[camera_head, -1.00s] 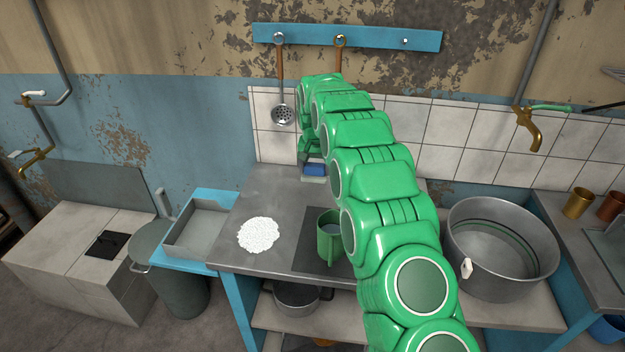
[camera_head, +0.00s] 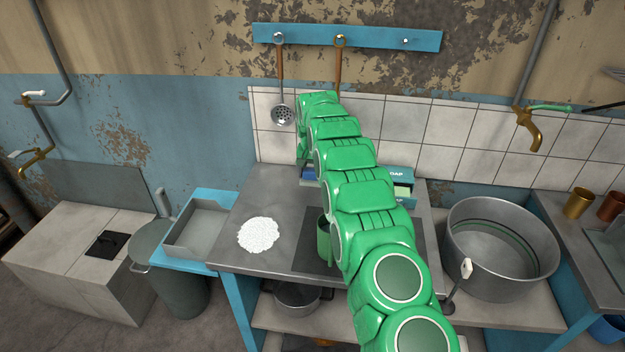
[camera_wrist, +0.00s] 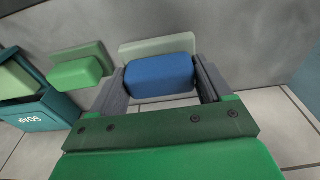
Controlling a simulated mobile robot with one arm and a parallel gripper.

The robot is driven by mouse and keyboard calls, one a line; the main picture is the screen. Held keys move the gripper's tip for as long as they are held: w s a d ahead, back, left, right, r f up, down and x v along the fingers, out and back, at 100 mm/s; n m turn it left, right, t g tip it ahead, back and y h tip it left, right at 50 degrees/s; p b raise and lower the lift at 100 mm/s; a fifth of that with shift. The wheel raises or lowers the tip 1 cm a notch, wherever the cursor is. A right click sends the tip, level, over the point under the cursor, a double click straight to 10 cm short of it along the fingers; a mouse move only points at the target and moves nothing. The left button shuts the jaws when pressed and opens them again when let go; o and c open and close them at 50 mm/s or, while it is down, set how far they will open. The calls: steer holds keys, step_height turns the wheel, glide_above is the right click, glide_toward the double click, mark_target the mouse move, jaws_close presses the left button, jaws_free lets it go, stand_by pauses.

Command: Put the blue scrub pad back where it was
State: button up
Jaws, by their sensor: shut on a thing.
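The blue scrub pad (camera_wrist: 160,76) is between the two fingers of my gripper (camera_wrist: 162,74) in the wrist view, and the gripper is shut on it. A pale slab (camera_wrist: 158,46) lies right behind the pad; I cannot tell whether they touch. In the head view a bit of the blue pad (camera_head: 309,173) shows at the back of the grey counter (camera_head: 265,185), left of my arm. My arm hides most of the gripper there.
A green mug (camera_head: 323,240) and white pile (camera_head: 258,234) stand nearer. Tiles (camera_head: 440,125) back the counter.

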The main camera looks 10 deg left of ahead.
mark_target(312, 179)
steer(key=shift+w+f, duration=0.15)
steer(key=shift+f, duration=1.65)
steer(key=o, duration=0.9)
steer(key=shift+o, duration=0.2)
